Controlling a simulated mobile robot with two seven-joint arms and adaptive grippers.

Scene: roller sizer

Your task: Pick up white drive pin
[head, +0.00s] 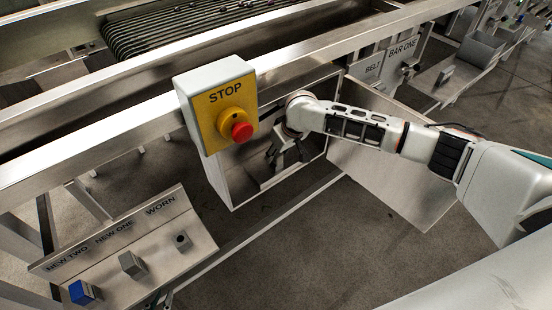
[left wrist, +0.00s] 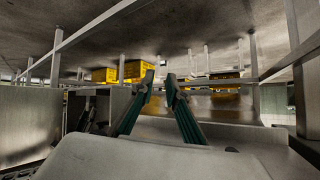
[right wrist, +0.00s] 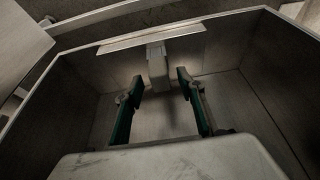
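A pale block-like post (right wrist: 158,66) stands just beyond the fingertips, against the box's far wall. It may be the white drive pin, but I cannot tell for sure. My left gripper (left wrist: 160,78) shows only in the left wrist view, with its fingertips apart and nothing between them.
A yellow STOP box (head: 223,108) with a red button stands beside my right gripper. A labelled tray (head: 135,250) at lower left holds a blue block (head: 82,292), a grey block (head: 131,265) and a small dark piece (head: 182,240). A metal rail (head: 120,110) crosses above.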

